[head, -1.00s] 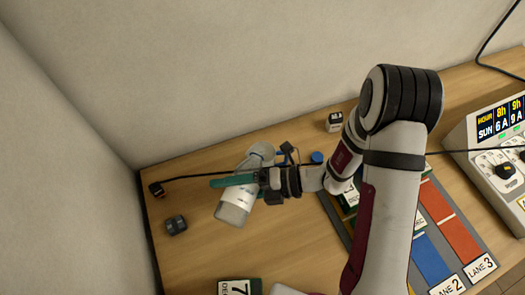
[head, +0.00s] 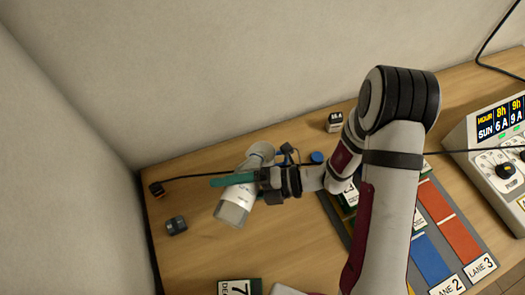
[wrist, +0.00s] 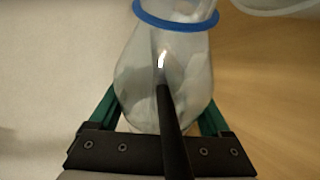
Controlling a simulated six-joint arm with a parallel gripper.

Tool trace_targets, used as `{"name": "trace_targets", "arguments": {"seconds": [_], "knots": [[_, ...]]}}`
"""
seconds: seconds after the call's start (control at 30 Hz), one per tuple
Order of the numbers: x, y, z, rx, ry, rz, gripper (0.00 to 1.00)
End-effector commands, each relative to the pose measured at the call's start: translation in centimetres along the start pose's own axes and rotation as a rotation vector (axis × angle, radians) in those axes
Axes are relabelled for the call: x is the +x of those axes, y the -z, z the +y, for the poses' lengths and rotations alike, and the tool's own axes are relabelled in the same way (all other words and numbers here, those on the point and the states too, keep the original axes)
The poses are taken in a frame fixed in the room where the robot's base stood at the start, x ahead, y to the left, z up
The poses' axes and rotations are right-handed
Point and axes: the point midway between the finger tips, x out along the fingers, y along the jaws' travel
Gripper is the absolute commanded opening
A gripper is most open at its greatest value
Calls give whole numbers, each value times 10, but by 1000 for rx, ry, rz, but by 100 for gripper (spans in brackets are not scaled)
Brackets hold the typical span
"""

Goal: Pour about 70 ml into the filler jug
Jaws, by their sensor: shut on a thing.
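My gripper (head: 235,180), with teal fingers, is shut on a clear bottle (wrist: 160,75) with a blue ring round its neck. The clear rim of another vessel, seemingly the filler jug (wrist: 282,5), shows at the wrist view's top right, beside the bottle's neck. In the head view the pale round shape behind the fingers could be the jug or the bottle's neck. I cannot make out liquid or a stream.
A dark block (head: 176,225) and a black cable end (head: 157,188) lie at the left. A small labelled block (head: 334,122) stands by the wall.

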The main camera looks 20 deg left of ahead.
Motion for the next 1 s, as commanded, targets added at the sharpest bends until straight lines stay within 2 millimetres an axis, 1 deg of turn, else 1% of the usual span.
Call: {"name": "trace_targets", "arguments": {"seconds": [0.9,0.93,0.97,1.0], "knots": [[-1,0,4,30,-13,9,4],[-1,0,2,20,-9,6,4],[0,0,0,-44,19,-13,4],[2,3,-6,-176,77,-50,4]]}}
